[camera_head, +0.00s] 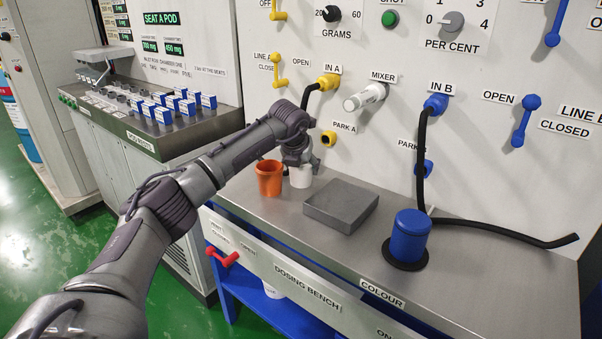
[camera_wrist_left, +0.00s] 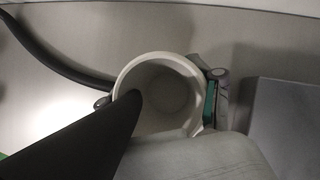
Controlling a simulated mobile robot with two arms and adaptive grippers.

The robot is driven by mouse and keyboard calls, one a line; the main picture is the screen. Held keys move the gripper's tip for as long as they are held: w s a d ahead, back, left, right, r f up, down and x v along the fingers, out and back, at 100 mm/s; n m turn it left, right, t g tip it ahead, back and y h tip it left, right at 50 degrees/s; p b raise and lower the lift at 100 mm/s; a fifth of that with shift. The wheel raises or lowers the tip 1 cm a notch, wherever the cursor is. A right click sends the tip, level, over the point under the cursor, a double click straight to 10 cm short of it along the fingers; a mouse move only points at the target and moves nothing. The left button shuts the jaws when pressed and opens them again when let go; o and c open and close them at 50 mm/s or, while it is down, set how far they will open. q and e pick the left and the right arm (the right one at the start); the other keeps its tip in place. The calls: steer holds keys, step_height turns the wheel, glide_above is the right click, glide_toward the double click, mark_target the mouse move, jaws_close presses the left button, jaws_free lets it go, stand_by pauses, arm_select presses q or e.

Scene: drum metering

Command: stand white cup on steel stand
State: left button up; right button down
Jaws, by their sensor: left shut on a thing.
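The white cup (camera_head: 300,178) is upright at the back of the steel bench, between the orange cup and the steel stand. My left gripper (camera_head: 299,161) is shut on it from above. In the left wrist view the open mouth of the white cup (camera_wrist_left: 122,72) faces the camera, with a finger on each side; the inside looks empty. A dark part of the gripper hides some of the rim. I cannot tell whether its base touches the bench. The steel stand (camera_head: 341,206) is a low grey block right of the cup; it also shows in the left wrist view (camera_wrist_left: 286,125), with a gap between.
An orange cup (camera_head: 269,180) stands close left of the white cup. A blue canister (camera_head: 410,237) stands on a dark round base at the right. A black hose (camera_head: 505,234) runs along the back right. The mixer spout (camera_head: 366,97) juts from the panel above.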

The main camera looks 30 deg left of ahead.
arm_select(q)
steer(key=shift+c, duration=0.6)
steer(key=shift+r, duration=0.1)
